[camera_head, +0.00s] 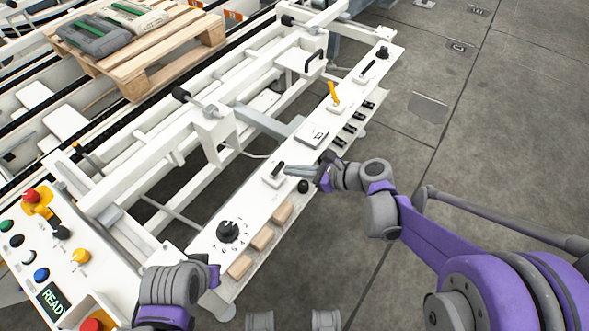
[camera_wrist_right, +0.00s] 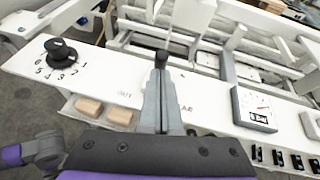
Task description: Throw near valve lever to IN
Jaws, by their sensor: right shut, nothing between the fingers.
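The near valve lever (camera_head: 277,168) is a short black-tipped handle on a white base, set on the long white panel (camera_head: 200,243). Its black tip also shows in the right wrist view (camera_wrist_right: 161,57), just past the fingertips. My right gripper (camera_head: 291,170) is shut and empty, with its fingertips close beside the lever. I cannot tell whether they touch it. The fingers (camera_wrist_right: 160,75) hide part of the lever and its markings in the wrist view. My left gripper (camera_head: 214,274) is at the panel's near end; its jaw state is unclear.
A numbered black knob (camera_head: 228,231), a gauge (camera_head: 311,134), an orange lever (camera_head: 333,94) and a farther black lever (camera_head: 368,72) share the panel. Wooden blocks (camera_head: 262,239) line its front edge. A button console (camera_head: 55,250) stands left. Open floor lies right.

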